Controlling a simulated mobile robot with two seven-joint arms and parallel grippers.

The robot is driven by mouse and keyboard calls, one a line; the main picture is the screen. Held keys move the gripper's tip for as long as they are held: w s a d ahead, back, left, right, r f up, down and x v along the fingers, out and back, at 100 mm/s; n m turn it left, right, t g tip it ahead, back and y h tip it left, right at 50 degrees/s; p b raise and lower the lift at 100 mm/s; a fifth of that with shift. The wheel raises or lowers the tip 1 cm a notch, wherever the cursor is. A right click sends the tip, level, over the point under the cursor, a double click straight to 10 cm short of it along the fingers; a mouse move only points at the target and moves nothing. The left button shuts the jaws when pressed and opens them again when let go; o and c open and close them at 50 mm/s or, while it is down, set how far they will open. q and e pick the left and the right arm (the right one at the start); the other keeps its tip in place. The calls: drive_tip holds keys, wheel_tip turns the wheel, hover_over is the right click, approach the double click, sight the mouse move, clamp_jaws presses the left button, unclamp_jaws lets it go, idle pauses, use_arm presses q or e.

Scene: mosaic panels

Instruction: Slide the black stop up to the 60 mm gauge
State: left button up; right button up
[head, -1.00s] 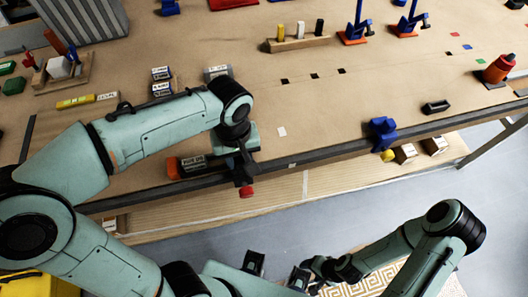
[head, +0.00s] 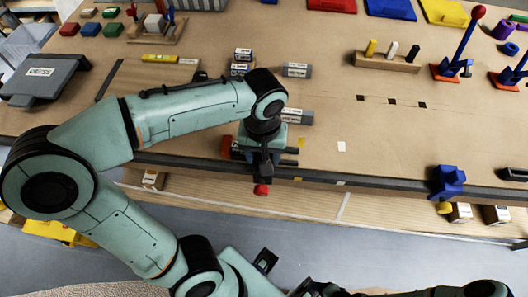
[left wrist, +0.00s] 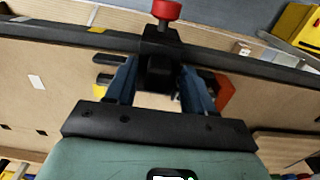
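The black stop (head: 266,163) sits on the table's front rail. Its red knob (head: 261,190) hangs off the front. My left gripper (left wrist: 160,75) has its blue-grey fingers on both sides of the stop in the left wrist view, apparently gripping it. An orange-ended gauge block (head: 228,147) lies just left of the stop, mostly hidden by my arm; its orange end shows beside a finger in the left wrist view (left wrist: 225,92). Its label is not readable now, and I cannot tell whether the stop touches it. My right gripper (head: 285,274) is low at the bottom, empty, fingers apart.
Grey labelled blocks (head: 297,70) lie behind my left wrist. A blue clamp-like piece (head: 446,182) sits on the rail to the right. The rail between it and the stop looks clear. A wooden peg holder (head: 388,62) stands farther back.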

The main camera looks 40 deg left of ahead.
use_arm(q)
wheel_tip(320, 180, up, 13)
drive_tip(key=p, duration=0.2)
drive_tip(key=shift+r, duration=0.15)
use_arm(e)
drive_tip(key=r, duration=0.1)
drive_tip(key=w+r, duration=0.1)
drive_tip(key=shift+w+r, duration=0.25)
drive_tip(key=shift+r, duration=0.1)
